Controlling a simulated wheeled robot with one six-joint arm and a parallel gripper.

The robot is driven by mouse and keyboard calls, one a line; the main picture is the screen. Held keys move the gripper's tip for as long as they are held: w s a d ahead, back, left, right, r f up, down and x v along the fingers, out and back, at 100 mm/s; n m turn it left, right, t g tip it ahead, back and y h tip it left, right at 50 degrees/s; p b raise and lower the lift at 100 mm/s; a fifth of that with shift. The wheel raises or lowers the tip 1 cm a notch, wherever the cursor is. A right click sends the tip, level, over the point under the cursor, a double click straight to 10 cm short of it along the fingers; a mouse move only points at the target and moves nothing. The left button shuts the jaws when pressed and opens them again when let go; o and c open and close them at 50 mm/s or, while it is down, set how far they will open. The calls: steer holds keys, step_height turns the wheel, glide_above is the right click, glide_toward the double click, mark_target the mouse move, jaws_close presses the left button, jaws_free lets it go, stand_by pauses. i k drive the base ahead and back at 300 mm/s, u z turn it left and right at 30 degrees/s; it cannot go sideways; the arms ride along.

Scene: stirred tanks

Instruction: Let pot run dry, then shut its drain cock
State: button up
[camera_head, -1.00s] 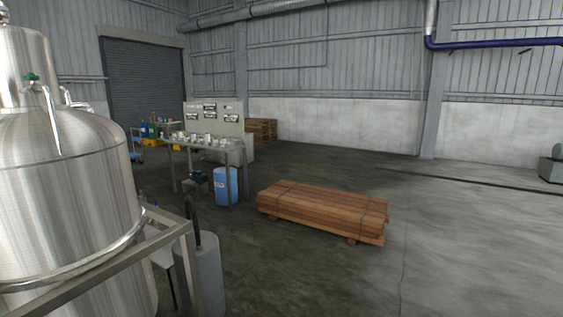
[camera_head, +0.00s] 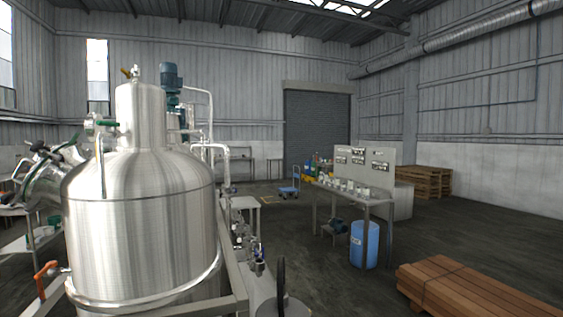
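A large domed steel vessel (camera_head: 140,225) stands close on the left, held in a steel frame; I cannot tell for certain whether it is the pot. A valve with an orange handle (camera_head: 45,269) shows at its lower left. A green-handled valve (camera_head: 98,125) sits by its neck. The vessel's underside is out of view, so no bottom outlet or flow shows. The liquid level inside is hidden. My gripper is not in view.
A workbench (camera_head: 350,192) with small containers stands right of centre, with a blue drum (camera_head: 364,243) before it. A timber stack (camera_head: 470,292) lies at lower right. Small valves and pipework (camera_head: 258,262) show right of the vessel. Open floor lies between bench and timber.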

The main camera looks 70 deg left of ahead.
mark_target(100, 122)
steer(key=u, duration=4.15)
steer(key=i, duration=1.65)
steer(key=u, duration=0.05)
